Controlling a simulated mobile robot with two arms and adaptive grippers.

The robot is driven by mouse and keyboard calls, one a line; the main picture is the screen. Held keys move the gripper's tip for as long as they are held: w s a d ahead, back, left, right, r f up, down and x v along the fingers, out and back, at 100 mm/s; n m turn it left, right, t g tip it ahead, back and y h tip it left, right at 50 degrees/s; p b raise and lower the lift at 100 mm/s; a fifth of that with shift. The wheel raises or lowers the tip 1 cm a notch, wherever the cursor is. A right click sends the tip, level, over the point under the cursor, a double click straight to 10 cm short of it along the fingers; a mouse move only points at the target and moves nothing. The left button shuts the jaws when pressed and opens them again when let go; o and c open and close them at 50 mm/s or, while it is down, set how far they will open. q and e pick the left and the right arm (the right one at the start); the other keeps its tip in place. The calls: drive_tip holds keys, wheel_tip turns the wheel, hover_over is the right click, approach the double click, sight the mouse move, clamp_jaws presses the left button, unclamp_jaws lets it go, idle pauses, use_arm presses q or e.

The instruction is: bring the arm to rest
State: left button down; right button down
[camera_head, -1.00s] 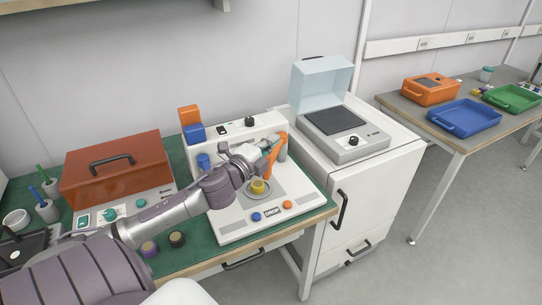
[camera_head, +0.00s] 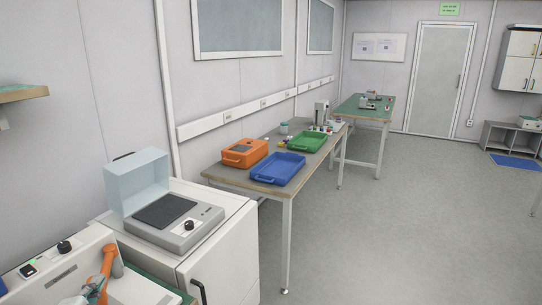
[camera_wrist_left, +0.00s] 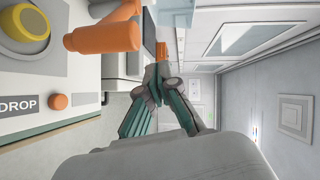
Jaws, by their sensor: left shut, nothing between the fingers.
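My left gripper (camera_wrist_left: 158,88) shows in the left wrist view with its two dark and teal fingers together and nothing between them. It is beside an orange arm-like part (camera_wrist_left: 105,36) of the white machine. A yellow knob (camera_wrist_left: 30,24) on a grey ring sits at the upper left of that view. In the head view only the tip of my left gripper (camera_head: 96,284) shows at the bottom left edge, next to the orange part (camera_head: 108,262). The rest of that arm is out of view. My right gripper is not in view.
A grey device (camera_head: 178,228) with a raised clear lid stands on a white cabinet (camera_head: 228,250). Beyond it a table (camera_head: 238,178) holds an orange box (camera_head: 245,153), a blue tray (camera_head: 277,180) and a green tray (camera_head: 307,150). The floor to the right is clear.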

use_arm(q)
drive_tip(key=s+d+f+n+g, duration=0.45)
drive_tip(key=s+f, duration=0.25)
drive_tip(key=f, duration=0.3)
drive_tip(key=s+d+f+n+g+h, duration=0.2)
drive_tip(key=s+d+f+n+g, duration=0.2)
drive_tip(key=s+d, duration=0.55)
drive_tip(key=s+d+f+n+g+h, duration=0.2)
drive_tip(key=s+d+f+n+g, duration=0.15)
drive_tip(key=s+d, duration=0.55)
wheel_tip(320, 180, down, 25)
drive_tip(key=a+g, duration=0.1)
drive_tip(key=g, duration=0.1)
drive_tip(key=s+a+f+m+g, duration=0.1)
drive_tip(key=s+a+f, duration=0.2)
drive_tip(key=s+f, duration=1.4)
drive_tip(key=shift+s+a+f+y, duration=0.2)
drive_tip(key=shift+s+f+y, duration=0.15)
drive_tip(key=shift+s, duration=0.25)
